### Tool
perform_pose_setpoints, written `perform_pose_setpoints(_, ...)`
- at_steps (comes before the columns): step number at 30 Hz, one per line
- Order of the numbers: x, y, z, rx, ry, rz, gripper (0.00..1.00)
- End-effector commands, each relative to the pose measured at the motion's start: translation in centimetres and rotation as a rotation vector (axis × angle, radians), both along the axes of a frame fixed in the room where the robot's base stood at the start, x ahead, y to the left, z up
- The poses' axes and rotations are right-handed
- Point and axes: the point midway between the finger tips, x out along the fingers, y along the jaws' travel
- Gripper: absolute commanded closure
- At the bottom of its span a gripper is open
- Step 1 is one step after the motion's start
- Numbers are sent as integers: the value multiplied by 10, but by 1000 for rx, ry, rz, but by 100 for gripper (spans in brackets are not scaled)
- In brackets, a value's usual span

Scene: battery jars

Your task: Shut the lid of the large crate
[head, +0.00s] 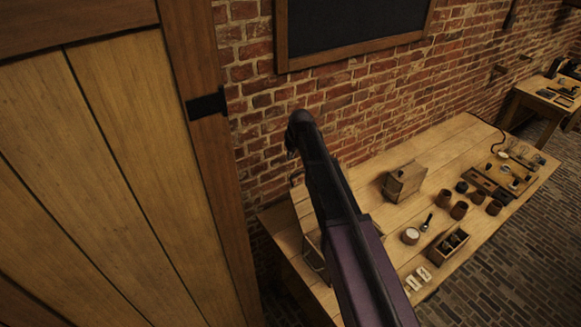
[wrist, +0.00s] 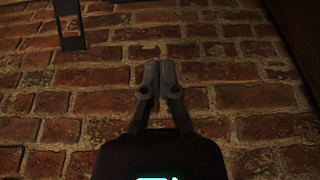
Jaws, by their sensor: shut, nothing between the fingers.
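A wooden crate (head: 315,258), which looks like the large crate, stands at the near left end of the table, mostly hidden behind my arm. A pale panel, perhaps its raised lid (head: 303,205), shows beside my arm with a dark handle at its upper edge. I cannot tell the lid's exact angle. My gripper (wrist: 158,72) is shut and empty in the wrist view, its fingertips together in front of the brick wall. I cannot make out its fingers in the head view. A dark bracket-like piece (wrist: 70,24) shows at the upper left of the wrist view.
The table (head: 445,150) runs along the brick wall (head: 350,95). It bears a small wooden box (head: 405,182), several brown jars (head: 459,210) and an open box (head: 433,254) of dark items. A tall wooden door (head: 110,170) fills the left.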

Motion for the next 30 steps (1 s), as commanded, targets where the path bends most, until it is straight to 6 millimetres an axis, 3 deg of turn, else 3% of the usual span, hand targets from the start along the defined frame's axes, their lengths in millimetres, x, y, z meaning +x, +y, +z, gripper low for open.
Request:
perform_pose_setpoints(11,5,2,-18,0,0,-1,100)
perform_pose_setpoints(30,18,10,-66,0,0,-3,100)
